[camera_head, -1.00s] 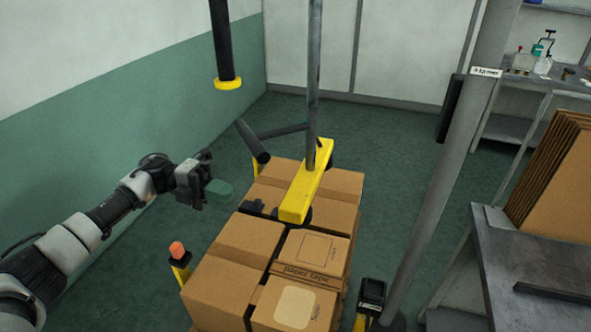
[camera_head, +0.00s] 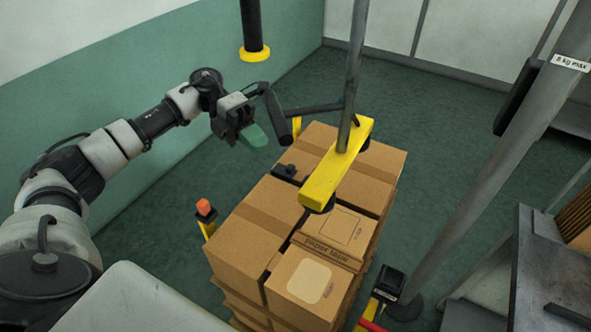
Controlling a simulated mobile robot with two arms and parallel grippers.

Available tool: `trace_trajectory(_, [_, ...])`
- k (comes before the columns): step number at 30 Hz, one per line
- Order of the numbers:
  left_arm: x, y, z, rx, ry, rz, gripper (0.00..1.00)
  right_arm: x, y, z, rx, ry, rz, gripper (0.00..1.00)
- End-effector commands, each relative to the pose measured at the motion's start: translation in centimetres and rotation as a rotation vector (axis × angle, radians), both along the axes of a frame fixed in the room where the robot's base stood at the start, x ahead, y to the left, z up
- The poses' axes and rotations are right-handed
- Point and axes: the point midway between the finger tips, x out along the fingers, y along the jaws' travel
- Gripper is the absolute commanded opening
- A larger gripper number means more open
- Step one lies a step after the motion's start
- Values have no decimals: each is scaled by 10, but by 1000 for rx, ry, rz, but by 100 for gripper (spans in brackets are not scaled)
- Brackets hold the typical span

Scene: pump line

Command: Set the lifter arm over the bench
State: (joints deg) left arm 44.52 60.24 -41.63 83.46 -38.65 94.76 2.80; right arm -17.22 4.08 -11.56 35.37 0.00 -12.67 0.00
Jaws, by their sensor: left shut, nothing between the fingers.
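The lifter's yellow bar (camera_head: 336,167) hangs on a grey tube (camera_head: 352,80) over the stack of cardboard boxes (camera_head: 245,235), with dark suction cups under it. Its dark handle (camera_head: 274,112) reaches out on the left. My left gripper (camera_head: 254,136), with green fingertips, is shut and empty just left of the handle; I cannot tell whether they touch. The grey bench (camera_head: 555,265) is at the right edge, only partly in view. The lifter arm's overhead part is out of view. My right gripper is not in view.
A slanting grey post (camera_head: 500,150) with a weight label (camera_head: 570,63) stands between boxes and bench. A black tube with a yellow ring (camera_head: 254,54) hangs at the back. An orange-topped yellow post (camera_head: 204,209) stands left of the boxes. Green floor is clear behind.

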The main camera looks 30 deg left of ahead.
Motion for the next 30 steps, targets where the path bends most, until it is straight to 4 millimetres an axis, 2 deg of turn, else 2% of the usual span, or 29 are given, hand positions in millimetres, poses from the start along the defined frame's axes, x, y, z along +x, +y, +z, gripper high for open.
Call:
trace_trajectory(1, [-4,-11,1,0,4,-5,0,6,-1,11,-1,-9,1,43])
trace_trajectory(4, [-10,-31,-4,0,4,-4,0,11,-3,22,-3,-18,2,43])
trace_trajectory(9, [-20,-63,-15,-2,4,-3,0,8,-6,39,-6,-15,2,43])
trace_trajectory(15, [-28,-91,-16,-1,2,-2,0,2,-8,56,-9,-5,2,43])
trace_trajectory(21, [-31,-101,-20,0,0,0,0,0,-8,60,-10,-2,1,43])
trace_trajectory(30, [-31,-101,-21,0,0,0,0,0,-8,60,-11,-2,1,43])
